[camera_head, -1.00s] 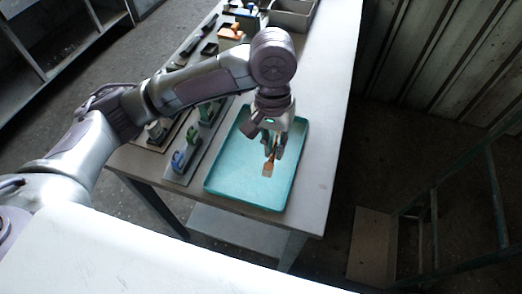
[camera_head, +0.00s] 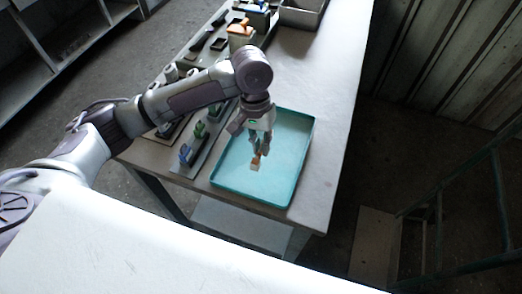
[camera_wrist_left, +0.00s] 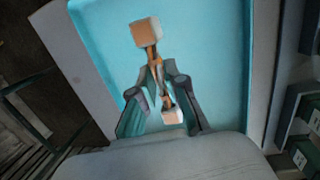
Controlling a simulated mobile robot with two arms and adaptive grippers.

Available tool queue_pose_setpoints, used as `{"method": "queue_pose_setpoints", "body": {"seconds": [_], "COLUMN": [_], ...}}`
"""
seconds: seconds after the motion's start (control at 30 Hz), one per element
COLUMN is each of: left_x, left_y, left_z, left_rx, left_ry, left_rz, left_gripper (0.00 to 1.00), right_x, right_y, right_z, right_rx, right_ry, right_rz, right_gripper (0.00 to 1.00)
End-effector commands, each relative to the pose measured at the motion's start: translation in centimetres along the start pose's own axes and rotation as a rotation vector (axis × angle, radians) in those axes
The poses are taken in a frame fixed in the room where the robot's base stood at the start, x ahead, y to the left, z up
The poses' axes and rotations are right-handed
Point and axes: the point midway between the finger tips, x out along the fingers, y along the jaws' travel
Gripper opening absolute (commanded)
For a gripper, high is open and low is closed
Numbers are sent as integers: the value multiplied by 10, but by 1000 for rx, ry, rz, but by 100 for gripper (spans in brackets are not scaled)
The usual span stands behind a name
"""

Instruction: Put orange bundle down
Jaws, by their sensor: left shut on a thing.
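The orange bundle (camera_head: 256,162) hangs from my left gripper (camera_head: 259,148), over the teal tray (camera_head: 303,155) on the table. In the left wrist view the bundle (camera_wrist_left: 148,33) has pale orange, block-like ends and a thin orange-brown middle. The left gripper's fingers (camera_wrist_left: 158,98) are shut on that thin middle. The floor of the tray (camera_wrist_left: 205,45) lies behind the bundle there. I cannot tell whether the bundle touches the tray floor. The tray is otherwise empty where I can see it. My right gripper is not in view.
Blue and green parts (camera_head: 186,153) stand on a grey strip along the table's left side. A block with an orange top (camera_head: 240,31) and a grey bin (camera_head: 300,14) are at the far end. The table (camera_head: 335,95) is clear right of the tray.

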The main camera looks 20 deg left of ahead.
Motion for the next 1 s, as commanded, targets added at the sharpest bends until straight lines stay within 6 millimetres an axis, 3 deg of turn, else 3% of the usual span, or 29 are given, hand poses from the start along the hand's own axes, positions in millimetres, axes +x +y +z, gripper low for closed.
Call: {"method": "queue_pose_setpoints", "body": {"seconds": [0.3,0.67,0.7,0.8,1.0], "left_x": [38,41,41,41,40], "left_y": [-6,-6,-6,-6,-6], "left_z": [-4,-4,-4,-4,-4], "left_rx": [0,0,1,1,1], "left_ry": [-2,-2,-1,-1,-1], "left_rz": [-1,-1,-1,-1,-1], "left_gripper": [0,0,19,36,38], "right_x": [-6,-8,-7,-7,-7], "right_y": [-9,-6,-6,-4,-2], "right_z": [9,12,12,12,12], "right_rx": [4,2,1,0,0], "right_ry": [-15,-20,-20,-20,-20], "right_rz": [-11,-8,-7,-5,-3], "right_gripper": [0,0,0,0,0]}}
